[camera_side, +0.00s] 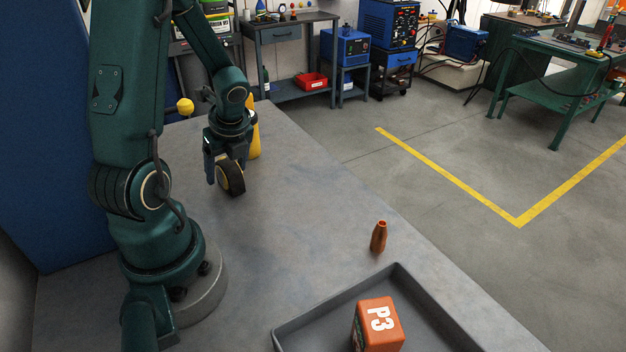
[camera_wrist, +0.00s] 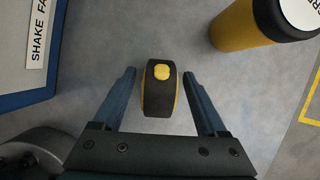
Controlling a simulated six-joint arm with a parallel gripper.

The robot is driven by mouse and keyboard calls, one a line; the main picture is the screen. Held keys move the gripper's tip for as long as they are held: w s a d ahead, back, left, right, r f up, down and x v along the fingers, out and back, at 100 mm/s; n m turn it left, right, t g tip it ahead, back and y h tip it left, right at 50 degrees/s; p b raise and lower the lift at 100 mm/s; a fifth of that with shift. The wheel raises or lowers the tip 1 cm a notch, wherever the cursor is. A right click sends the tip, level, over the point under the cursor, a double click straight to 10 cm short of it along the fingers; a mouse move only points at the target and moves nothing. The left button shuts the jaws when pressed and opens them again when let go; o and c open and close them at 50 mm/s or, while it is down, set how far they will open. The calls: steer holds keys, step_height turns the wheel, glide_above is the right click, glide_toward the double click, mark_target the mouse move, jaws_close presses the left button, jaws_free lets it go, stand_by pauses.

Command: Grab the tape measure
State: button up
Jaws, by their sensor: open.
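The tape measure (camera_side: 236,180) is a dark, rounded case with a yellow ring on its side, standing on edge near the far end of the grey table. In the wrist view the tape measure (camera_wrist: 152,101) shows from above as a narrow black body with yellow edges and a yellow button. My gripper (camera_side: 222,174) is open over it, pointing down. In the wrist view the blue fingers of my gripper (camera_wrist: 160,76) are on either side of it, with a gap on both sides. Part of the tape measure is hidden by a finger in the side view.
A yellow bottle (camera_side: 255,142) stands close behind my gripper; its yellow body (camera_wrist: 246,28) is at upper right in the wrist view. A blue labelled box (camera_wrist: 20,88) is at left there. An orange nozzle-shaped piece (camera_side: 379,238) and a tray (camera_side: 308,324) holding an orange P3 block (camera_side: 378,325) are nearer.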

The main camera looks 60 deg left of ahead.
steer(key=shift+a+f, duration=0.2)
steer(key=shift+f, duration=0.45)
steer(key=shift+c, duration=0.3)
jaws_close()
steer(key=shift+r, duration=0.1)
